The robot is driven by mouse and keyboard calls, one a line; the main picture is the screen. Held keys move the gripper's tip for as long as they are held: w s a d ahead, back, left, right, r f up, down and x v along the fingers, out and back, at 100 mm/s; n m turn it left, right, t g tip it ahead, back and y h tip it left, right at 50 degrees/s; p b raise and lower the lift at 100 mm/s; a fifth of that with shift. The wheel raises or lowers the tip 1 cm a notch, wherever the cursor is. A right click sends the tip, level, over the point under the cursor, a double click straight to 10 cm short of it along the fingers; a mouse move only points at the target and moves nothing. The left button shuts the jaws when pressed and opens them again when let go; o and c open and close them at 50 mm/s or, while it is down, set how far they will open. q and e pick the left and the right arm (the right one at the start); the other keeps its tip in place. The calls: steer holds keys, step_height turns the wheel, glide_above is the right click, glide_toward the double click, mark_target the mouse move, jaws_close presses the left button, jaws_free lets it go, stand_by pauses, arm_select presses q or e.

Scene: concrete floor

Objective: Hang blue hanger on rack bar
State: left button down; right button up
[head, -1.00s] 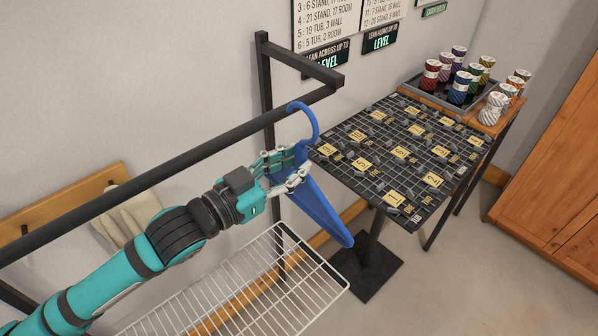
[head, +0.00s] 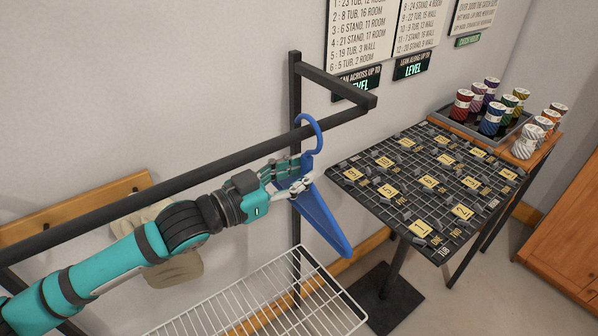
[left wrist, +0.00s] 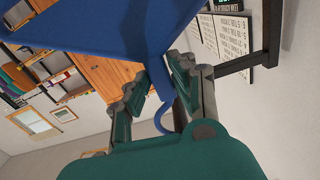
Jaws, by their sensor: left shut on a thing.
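The blue hanger (head: 325,222) hangs tilted from my left gripper (head: 296,181), which is shut on it just below the hook. The hook (head: 318,131) rises at the black rack bar (head: 215,168), near its far end, its top above the bar in the picture. I cannot tell whether the hook is over the bar or only in front of it. In the left wrist view the hanger (left wrist: 105,28) fills the upper part, between the fingers of the left gripper (left wrist: 160,88). My right gripper is not in view.
A black rack post (head: 295,85) stands behind the hook. A white wire shelf (head: 262,290) lies below. A black grid table (head: 405,190) with number tags stands to the right, beside a tray (head: 455,128) of colored spools. A wooden peg board (head: 75,208) is on the wall.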

arm_select(q)
steer(key=shift+f, duration=0.3)
steer(key=c, duration=1)
jaws_free()
steer(key=shift+c, duration=0.2)
